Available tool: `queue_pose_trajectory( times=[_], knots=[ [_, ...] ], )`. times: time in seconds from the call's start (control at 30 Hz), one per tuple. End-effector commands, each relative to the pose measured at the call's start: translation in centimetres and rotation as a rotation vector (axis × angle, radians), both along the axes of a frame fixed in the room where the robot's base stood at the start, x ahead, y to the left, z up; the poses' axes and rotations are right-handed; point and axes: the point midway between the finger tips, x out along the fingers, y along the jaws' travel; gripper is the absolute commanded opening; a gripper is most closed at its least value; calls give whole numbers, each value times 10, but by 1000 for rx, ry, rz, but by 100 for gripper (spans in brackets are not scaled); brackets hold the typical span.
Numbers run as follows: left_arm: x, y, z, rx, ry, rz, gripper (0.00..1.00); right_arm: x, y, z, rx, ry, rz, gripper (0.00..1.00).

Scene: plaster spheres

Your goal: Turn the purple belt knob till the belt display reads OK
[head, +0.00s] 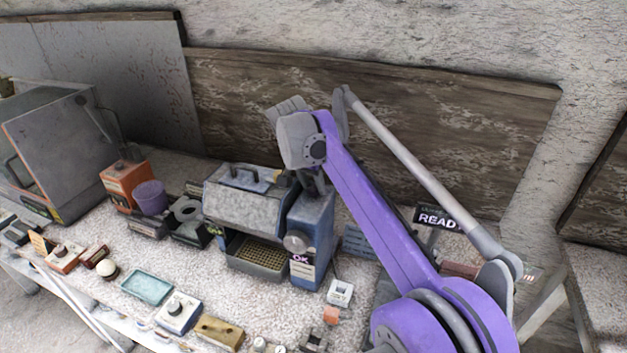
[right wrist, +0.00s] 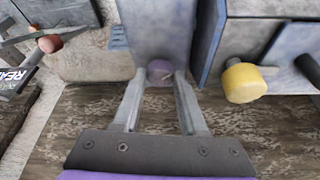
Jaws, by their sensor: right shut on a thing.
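In the right wrist view the purple belt knob (right wrist: 159,71) sits on the grey-blue face of a housing. The two fingers of my right gripper (right wrist: 160,80) are shut on it, one on each side. In the head view my right gripper (head: 316,183) reaches down at the back of the blue housing (head: 318,235), and the knob is hidden there. A small dark display (head: 300,258) on the housing's front shows purple letters that look like OK or OX, too small to be sure. My left gripper is not in view.
A yellow knob (right wrist: 243,83) is right of my fingers in the wrist view. A grey lidded machine (head: 243,205) adjoins the blue housing. A READY sign (head: 437,218) stands to the right. An orange box (head: 128,184) and a purple cup (head: 150,197) stand left; small items crowd the front.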

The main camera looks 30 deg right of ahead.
Motion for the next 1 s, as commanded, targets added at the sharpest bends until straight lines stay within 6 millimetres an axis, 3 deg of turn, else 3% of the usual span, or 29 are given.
queue_pose_trajectory(
  times=[0.3,0.77,0.8,0.93,1.0],
  knots=[
    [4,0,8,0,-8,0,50,1,0,1,1,-1,-98,0],
    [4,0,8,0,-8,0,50,1,0,0,1,-1,-110,0],
    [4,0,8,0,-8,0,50,1,0,0,1,-1,-110,47],
    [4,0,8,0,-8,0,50,1,0,0,1,-1,-110,70],
    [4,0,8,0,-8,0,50,1,0,0,1,-1,-110,72]
  ],
)
